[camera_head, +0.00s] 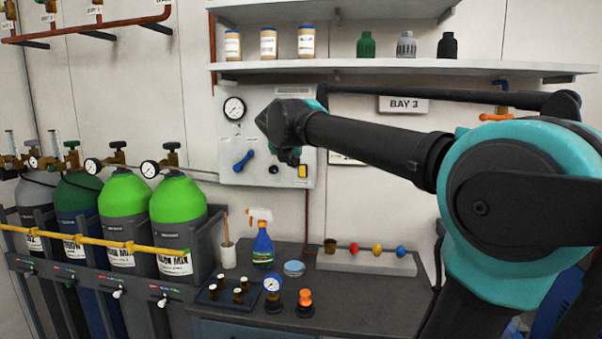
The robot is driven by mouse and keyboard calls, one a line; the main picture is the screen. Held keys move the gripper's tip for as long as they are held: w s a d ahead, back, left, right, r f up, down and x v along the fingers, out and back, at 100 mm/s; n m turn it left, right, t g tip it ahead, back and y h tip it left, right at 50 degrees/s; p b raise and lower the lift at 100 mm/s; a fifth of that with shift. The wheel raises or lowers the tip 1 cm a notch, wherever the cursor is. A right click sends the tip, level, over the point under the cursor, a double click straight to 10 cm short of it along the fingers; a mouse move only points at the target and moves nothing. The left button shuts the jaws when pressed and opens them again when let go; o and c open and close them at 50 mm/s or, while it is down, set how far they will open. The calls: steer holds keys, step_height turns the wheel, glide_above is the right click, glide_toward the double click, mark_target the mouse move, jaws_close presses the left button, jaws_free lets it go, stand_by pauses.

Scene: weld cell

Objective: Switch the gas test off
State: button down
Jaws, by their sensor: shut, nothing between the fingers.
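A pale control panel on the back wall (225,178) carries a round gauge (234,108), a slanted blue lever (243,161), a small black knob (273,170) and a small yellow-and-dark switch (303,171) at its lower right. I cannot read any gas-test label or the switch's position. My black and teal arm crosses from the right, its far bend in front of the panel's upper right part, covering some of it. I cannot make out my gripper's fingers; the arm hides them. Whether any part of my arm touches the panel cannot be told.
Gas cylinders (178,208) stand in a rack at left. The bench below (345,307) holds a spray bottle (263,243), a small gauge (271,284), an orange-topped part (305,298) and a board with coloured knobs (365,262). Shelves (400,67) hang above.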

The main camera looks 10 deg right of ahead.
mark_target(302, 170)
stand_by(0.3)
steer(key=x, duration=0.8)
steer(key=r+x, duration=0.1)
steer(key=x, duration=0.3)
steer(key=shift+w+d+f, duration=0.1)
steer(key=shift+w+d, duration=0.15)
steer(key=shift+w, duration=0.4)
steer(key=shift+w+d+f, duration=0.1)
steer(key=shift+w+d, duration=0.05)
steer(key=shift+w, duration=0.35)
steer(key=shift+w, duration=0.2)
steer(key=shift+w+d+r, duration=0.1)
steer(key=shift+r, duration=0.7)
